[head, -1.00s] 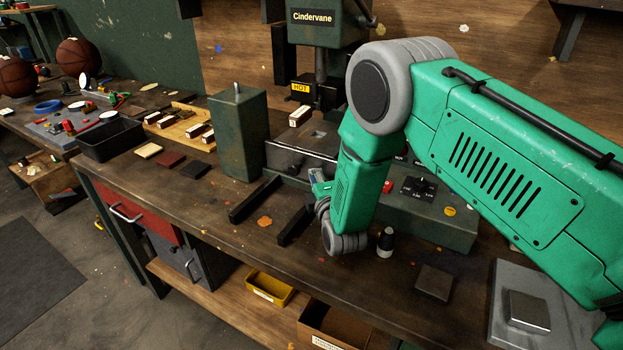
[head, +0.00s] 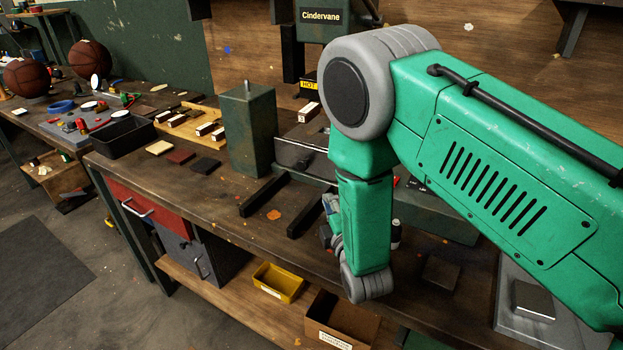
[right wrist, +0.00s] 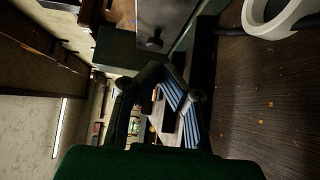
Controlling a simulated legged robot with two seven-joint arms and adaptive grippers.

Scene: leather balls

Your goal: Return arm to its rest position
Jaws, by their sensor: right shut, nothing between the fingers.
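My green right arm comes in from the right in the head view, above the bench (head: 215,205). Its forearm hangs down over the front part of the bench. The right gripper (head: 331,212) is mostly hidden behind the forearm there; only a small bluish part shows at its left edge. In the right wrist view the dark fingers of the right gripper (right wrist: 174,92) are close together and hold nothing. My left gripper is in neither view.
A green machine (head: 325,28) stands behind my arm, with a green block (head: 250,130) left of it. A black tray (head: 125,137), wooden pieces and two brown balls (head: 90,60) are farther left. A yellow bin (head: 276,281) and a cardboard box (head: 340,322) sit below.

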